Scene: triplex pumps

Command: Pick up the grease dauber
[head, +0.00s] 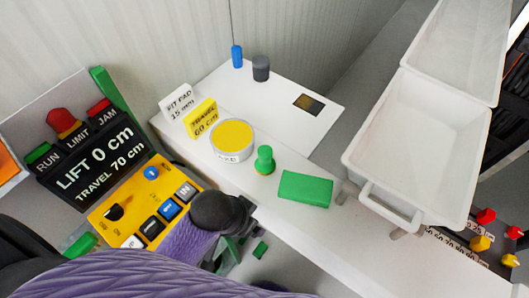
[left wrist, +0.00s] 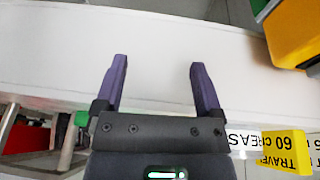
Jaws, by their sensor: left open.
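The grease dauber looks to be the green knob-handled piece (head: 265,160) standing upright on the white bench in the head view, just right of the grease tin (head: 233,141) with its yellow top. My left arm comes in at the lower left of the head view, its dark wrist in front of the bench edge; its fingertips are not clear there. In the left wrist view my left gripper (left wrist: 157,67) is open and empty, purple fingers apart over bare white surface. A small green patch shows beside its body; I cannot tell whether it is the dauber. My right gripper is not in view.
A green block (head: 305,189) lies right of the dauber. Yellow and white cards (head: 201,118) stand behind the tin. A white bin (head: 417,135) stands at the right, a yellow button box (head: 143,205) at the left. Blue and grey cylinders (head: 261,68) stand at the back.

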